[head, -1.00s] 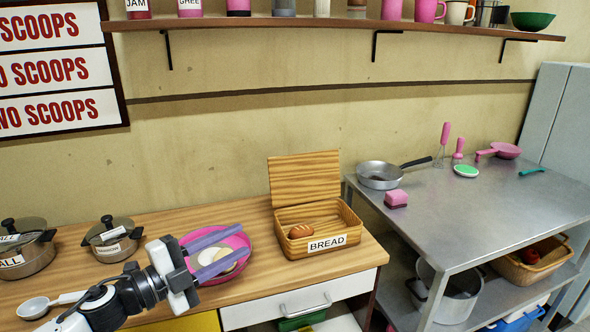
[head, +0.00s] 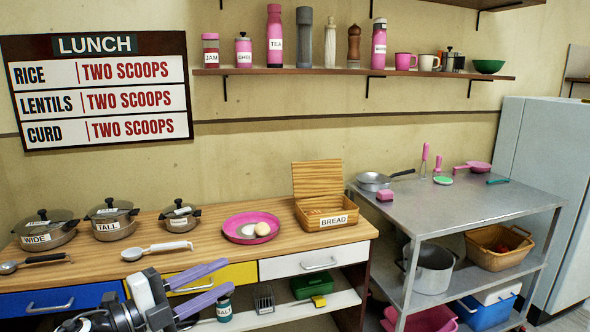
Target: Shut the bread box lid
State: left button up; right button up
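The wooden bread box (head: 347,208) with a BREAD label stands at the right end of the wooden counter in the head view. Its slatted lid (head: 317,178) is open and stands upright at the back of the box. I cannot make out the loaf inside from this angle. My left gripper (head: 228,275) is at the lower left, in front of the drawers and well apart from the box. Its two purple fingers are spread with nothing between them. My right gripper is not in view.
A pink plate (head: 236,227) with pale food lies left of the box. Lidded pots (head: 113,221) and ladles (head: 157,250) stand further left. A metal table (head: 455,220) with a pan (head: 373,182) adjoins on the right. A shelf (head: 290,71) hangs above.

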aim_at(320, 177)
jog(key=u, duration=0.7)
jog(key=i, duration=2.1)
jog(key=z, duration=1.45)
jog(key=i, duration=0.3)
jog(key=z, duration=0.15)
